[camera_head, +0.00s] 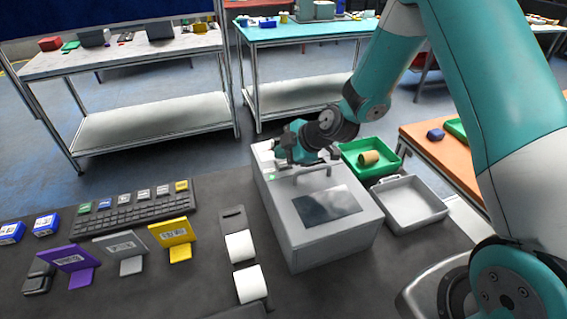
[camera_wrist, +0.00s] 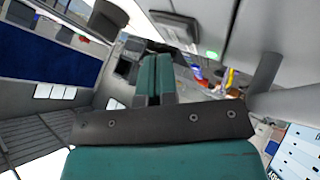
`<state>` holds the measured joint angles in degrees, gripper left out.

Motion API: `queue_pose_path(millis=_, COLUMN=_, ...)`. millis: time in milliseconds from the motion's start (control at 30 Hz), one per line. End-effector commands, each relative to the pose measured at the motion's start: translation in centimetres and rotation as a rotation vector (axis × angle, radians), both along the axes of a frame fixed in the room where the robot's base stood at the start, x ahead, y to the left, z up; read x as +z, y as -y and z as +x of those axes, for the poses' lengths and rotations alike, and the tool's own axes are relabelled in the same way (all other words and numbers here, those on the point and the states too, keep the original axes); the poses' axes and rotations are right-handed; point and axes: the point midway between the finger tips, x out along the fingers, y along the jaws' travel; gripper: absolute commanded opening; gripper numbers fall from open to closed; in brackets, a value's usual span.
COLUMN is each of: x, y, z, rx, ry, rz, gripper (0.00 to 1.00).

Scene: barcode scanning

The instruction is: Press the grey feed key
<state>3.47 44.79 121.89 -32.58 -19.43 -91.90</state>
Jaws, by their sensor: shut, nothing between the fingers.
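The label printer (camera_head: 322,238) is a light grey box with a dark window on its top, standing at the middle of the dark counter. A small green light (camera_head: 270,177) glows near its far left corner and also shows in the wrist view (camera_wrist: 211,54). My gripper (camera_head: 294,157) is over the far part of the printer's top, close to that light. In the wrist view its two teal fingers (camera_wrist: 154,72) lie together, shut and empty. I cannot make out the grey feed key; my gripper may hide it. I cannot tell whether the fingertips touch the printer.
Left of the printer are a black keyboard (camera_head: 133,213), purple (camera_head: 72,258), grey (camera_head: 121,246) and yellow (camera_head: 171,232) barcode cards, and white label rolls (camera_head: 240,246). Right of it are a green tray (camera_head: 385,170) with a tan roll and a grey tray (camera_head: 425,213).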

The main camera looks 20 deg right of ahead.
Motion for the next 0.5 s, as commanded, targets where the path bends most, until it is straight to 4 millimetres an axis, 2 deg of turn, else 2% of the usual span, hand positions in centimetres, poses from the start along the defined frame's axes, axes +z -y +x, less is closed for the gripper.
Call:
queue_pose_path(millis=200, x=-0.79, y=-0.06, z=-0.01, rx=0.000, ry=0.000, rz=0.000, gripper=0.00)
queue_pose_path(millis=500, x=-0.71, y=-0.06, z=-0.02, rx=0.000, ry=0.000, rz=0.000, gripper=0.00)
